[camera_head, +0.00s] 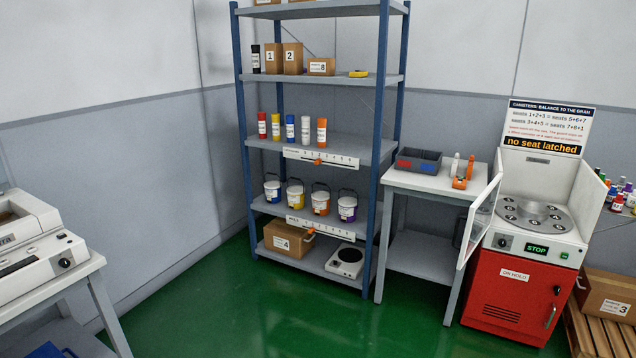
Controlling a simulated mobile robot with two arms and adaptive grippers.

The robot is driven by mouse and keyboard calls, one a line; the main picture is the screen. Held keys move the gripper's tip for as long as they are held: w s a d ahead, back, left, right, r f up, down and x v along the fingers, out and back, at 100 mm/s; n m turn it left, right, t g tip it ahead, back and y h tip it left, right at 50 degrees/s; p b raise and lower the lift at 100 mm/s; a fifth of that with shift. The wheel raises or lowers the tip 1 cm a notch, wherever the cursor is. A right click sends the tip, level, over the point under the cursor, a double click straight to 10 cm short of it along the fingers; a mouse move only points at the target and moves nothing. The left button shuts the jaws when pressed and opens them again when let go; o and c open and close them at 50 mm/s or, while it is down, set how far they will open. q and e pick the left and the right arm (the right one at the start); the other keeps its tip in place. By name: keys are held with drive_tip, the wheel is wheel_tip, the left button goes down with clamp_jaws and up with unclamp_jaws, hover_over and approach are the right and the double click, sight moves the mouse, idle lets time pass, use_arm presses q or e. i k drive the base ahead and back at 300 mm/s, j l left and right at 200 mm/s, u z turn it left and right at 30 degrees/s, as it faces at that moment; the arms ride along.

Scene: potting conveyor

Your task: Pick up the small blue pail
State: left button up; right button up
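The small blue pail (272,190) is white with a blue band and a thin handle. It stands upright on the lower-middle shelf (262,207) of the blue-posted rack, at the left end of a row of pails. To its right stand a yellow-banded pail (295,196), an orange-banded pail (320,202) and a purple-banded pail (347,209). Neither of my grippers shows in this view.
A scale strip (320,228) runs along that shelf's front edge. Green floor (240,305) is open before the rack. A bench with a machine (40,245) stands at left. A side table (440,184) and a red cabinet machine (510,295) with an open door stand right.

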sight(272, 188)
drive_tip(key=i+j+u, duration=0.3)
drive_tip(key=i, duration=1.15)
drive_tip(key=i+l+u, duration=0.1)
drive_tip(key=i+u, duration=0.2)
drive_tip(key=i, duration=1.15)
